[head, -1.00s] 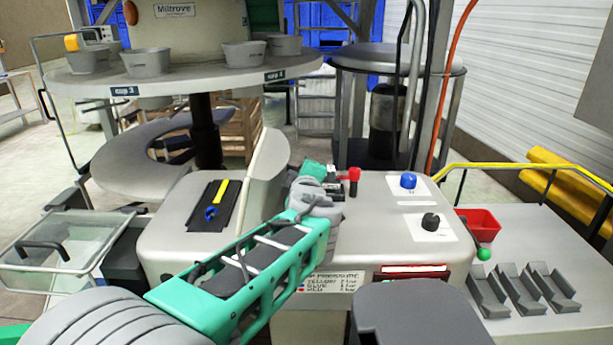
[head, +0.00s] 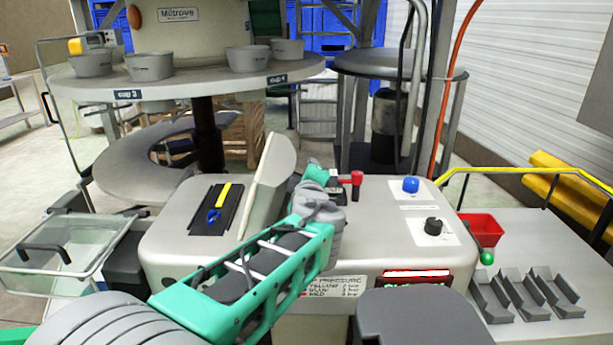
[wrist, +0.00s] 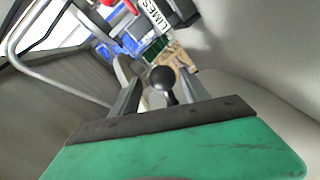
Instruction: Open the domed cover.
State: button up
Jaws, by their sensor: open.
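In the head view a light grey raised panel (head: 270,180), which may be the domed cover, stands tilted on the console (head: 180,250). My gripper, mostly hidden behind my own wrist there, is just right of this panel, over the console top. In the wrist view my gripper (wrist: 158,88) is open. A black ball knob (wrist: 163,77) shows between its two fingers. I cannot tell whether the fingers touch it, or which part the knob belongs to. A large smooth grey surface (wrist: 265,60) fills the right of the wrist view.
A red-topped lever (head: 356,178) stands close right of my gripper. A blue knob (head: 411,185) and black knob (head: 433,226) are further right. A black slot with a yellow and blue piece (head: 216,205) is left of the panel. A round table with cups (head: 190,88) stands behind.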

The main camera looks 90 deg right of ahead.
aim_at(283, 188)
jog(key=a+r, duration=0.1)
jog(key=a, duration=0.6)
jog(key=shift+w+a+r+b, duration=0.15)
jog(key=shift+a+r+b, duration=0.1)
jog(key=shift+a+b, duration=0.1)
